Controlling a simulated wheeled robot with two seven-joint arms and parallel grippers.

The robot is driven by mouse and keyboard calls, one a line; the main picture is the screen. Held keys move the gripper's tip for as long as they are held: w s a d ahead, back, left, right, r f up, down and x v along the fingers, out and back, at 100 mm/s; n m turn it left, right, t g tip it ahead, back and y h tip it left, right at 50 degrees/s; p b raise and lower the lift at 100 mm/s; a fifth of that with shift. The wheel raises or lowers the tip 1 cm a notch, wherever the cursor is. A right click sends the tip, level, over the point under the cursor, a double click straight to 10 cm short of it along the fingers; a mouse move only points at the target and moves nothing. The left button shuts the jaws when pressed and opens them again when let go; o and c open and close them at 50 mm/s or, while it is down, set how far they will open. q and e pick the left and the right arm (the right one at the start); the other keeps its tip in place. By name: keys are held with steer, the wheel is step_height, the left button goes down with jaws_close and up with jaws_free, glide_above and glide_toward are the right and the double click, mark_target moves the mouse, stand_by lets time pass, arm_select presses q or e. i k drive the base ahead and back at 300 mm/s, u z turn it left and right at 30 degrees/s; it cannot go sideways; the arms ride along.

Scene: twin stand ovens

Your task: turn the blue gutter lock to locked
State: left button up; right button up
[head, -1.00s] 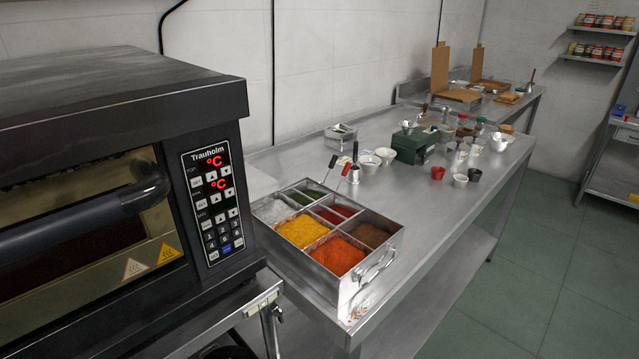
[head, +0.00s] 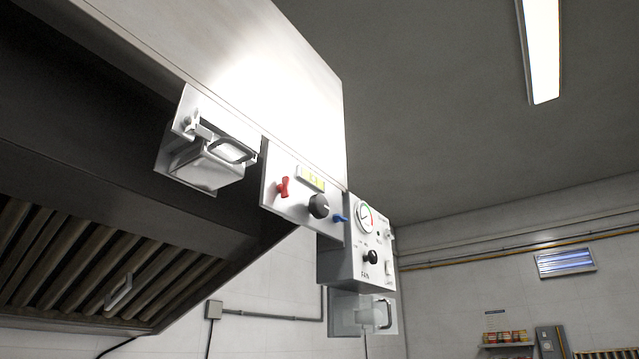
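The blue gutter lock (head: 340,218) is a small blue lever at the right end of a light control plate (head: 275,200) on the front edge of the extractor hood. Its handle points to the right and slightly down. Its lettering is too small to read. On the same plate are a red lever (head: 283,187), a black knob (head: 319,206) and a small yellow-green display (head: 312,178). Neither gripper shows in the head view.
A grease cup with a handle (head: 232,150) hangs left of the plate. A gauge box (head: 356,245) with a black knob stands just right of the lock, with another clear-fronted holder (head: 372,314) below. Slatted filters (head: 75,275) line the hood's underside. Open room lies right.

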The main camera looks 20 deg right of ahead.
mark_target(337, 218)
steer(key=z, duration=1.1)
steer(key=i, duration=0.6)
steer(key=u, duration=0.9)
